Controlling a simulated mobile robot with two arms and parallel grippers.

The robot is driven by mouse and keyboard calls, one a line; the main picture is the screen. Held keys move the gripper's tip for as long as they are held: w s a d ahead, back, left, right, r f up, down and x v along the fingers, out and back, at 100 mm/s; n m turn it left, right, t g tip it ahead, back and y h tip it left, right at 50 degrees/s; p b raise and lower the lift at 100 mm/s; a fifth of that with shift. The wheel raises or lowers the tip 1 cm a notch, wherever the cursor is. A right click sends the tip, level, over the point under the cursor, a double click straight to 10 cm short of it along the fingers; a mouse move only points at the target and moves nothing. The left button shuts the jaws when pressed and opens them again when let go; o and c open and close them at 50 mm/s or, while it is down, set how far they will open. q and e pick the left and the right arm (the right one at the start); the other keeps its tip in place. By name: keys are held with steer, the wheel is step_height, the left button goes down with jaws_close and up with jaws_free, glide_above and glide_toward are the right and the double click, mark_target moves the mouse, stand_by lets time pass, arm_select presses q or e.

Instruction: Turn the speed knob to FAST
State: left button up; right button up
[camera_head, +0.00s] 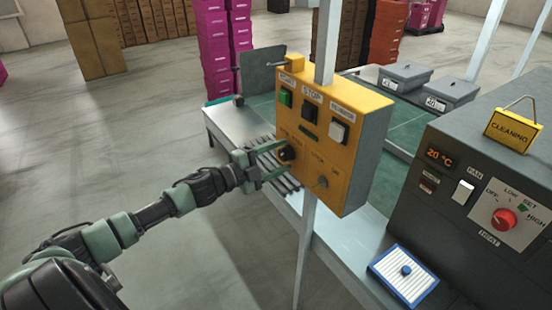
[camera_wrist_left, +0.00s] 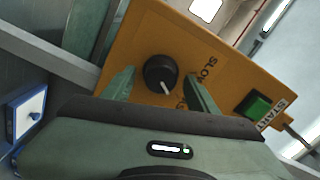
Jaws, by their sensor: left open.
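The black speed knob (camera_head: 287,153) sits low on the left of the yellow control box (camera_head: 350,165). In the left wrist view the knob (camera_wrist_left: 160,73) has a white pointer line slanting down and slightly right. The word SLOW (camera_wrist_left: 208,72) is printed beside it. The FAST label (camera_wrist_left: 191,102) is partly hidden by a finger. My left gripper (camera_head: 276,160) is open at the box face, one finger on each side of the knob. Gaps show between fingers and knob in the wrist view. My right gripper is not in view.
A grey heater unit (camera_head: 470,190) with a red knob (camera_head: 504,219) stands at right.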

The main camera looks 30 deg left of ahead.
arm_select(q)
steer(key=b+v, duration=0.1)
steer(key=v, duration=0.6)
steer(key=shift+s+a, duration=0.15)
steer(key=shift+s, duration=0.2)
